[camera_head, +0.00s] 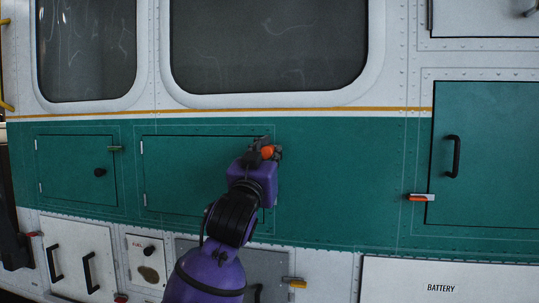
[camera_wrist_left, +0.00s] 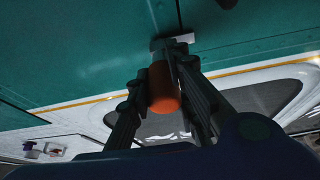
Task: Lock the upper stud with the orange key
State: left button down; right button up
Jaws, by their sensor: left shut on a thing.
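My left gripper (camera_head: 272,153) reaches up to the upper right corner of the middle green door (camera_head: 185,165). It is shut on the orange key (camera_head: 267,152). In the left wrist view the key's orange round handle (camera_wrist_left: 163,90) sits between the dark fingers. Just beyond the fingertips a small pale metal fitting (camera_wrist_left: 180,41), which looks like the upper stud, lies on the green panel. The key's tip is hidden, so I cannot tell whether it is in the stud. My right gripper is in neither view.
A smaller green door (camera_head: 75,165) with a black knob is at left. A larger green door (camera_head: 487,150) with a black handle is at right, an orange-red latch (camera_head: 418,197) at its edge. A yellow-orange latch (camera_head: 294,282) is lower down. Windows (camera_head: 270,45) are above.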

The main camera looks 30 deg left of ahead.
pick_arm(q)
jog(key=shift+s+a+r+m+h, duration=0.1)
jog(key=shift+m+h, duration=0.5)
jog(key=shift+m, duration=0.6)
jog(key=shift+s+d, duration=0.3)
jog(key=shift+s, duration=0.65)
jog(key=shift+s+d, duration=0.3)
jog(key=shift+s, duration=0.65)
jog(key=shift+s+d, duration=0.3)
jog(key=shift+s, duration=0.65)
jog(key=d+r+m+h, duration=0.1)
jog(key=d+r+h, duration=0.1)
jog(key=d, duration=0.4)
jog(key=d+f+m+h, duration=0.1)
jog(key=d+f+h, duration=0.35)
jog(key=f, duration=0.75)
jog(key=s+d+f, duration=0.2)
jog(key=s+f, duration=0.2)
jog(key=f, duration=0.6)
jog(key=s+d+f+y, duration=0.1)
jog(key=s+f, duration=0.4)
jog(key=f, duration=0.6)
jog(key=s+d+f+y, duration=0.1)
jog(key=s+f, duration=0.3)
jog(key=f, duration=0.6)
jog(key=shift+s+d+f+t, duration=0.3)
jog(key=shift+s+d, duration=0.05)
jog(key=shift+d, duration=0.55)
